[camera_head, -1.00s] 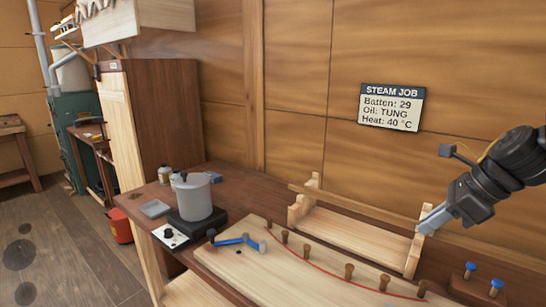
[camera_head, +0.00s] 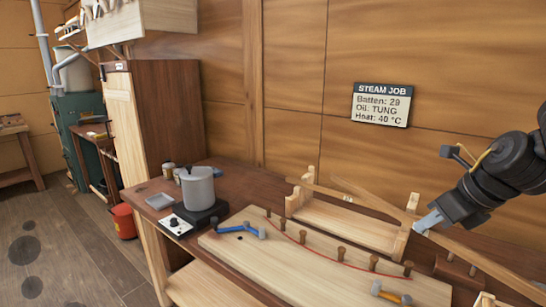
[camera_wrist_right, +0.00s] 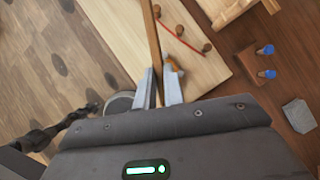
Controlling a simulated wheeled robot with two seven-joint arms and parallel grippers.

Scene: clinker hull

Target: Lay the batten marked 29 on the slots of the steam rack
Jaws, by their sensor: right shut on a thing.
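My right gripper (camera_head: 428,222) is shut on a long thin wooden batten (camera_head: 492,265) by the right end of the steam rack (camera_head: 345,224). The batten slants from above the rack down to the lower right. In the right wrist view the batten (camera_wrist_right: 151,40) passes between the fingers (camera_wrist_right: 158,92). No number on it is legible. The rack is a pale wooden frame with notched end posts. My left gripper is not in view.
In front of the rack lies a board (camera_head: 270,262) with several pegs and a red curved line. A grey pot (camera_head: 198,187) stands on a hotplate at left. A sign (camera_head: 381,104) reads Batten 29, Oil TUNG, Heat 40 °C. Blue-topped pegs (camera_wrist_right: 266,50) show in the wrist view.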

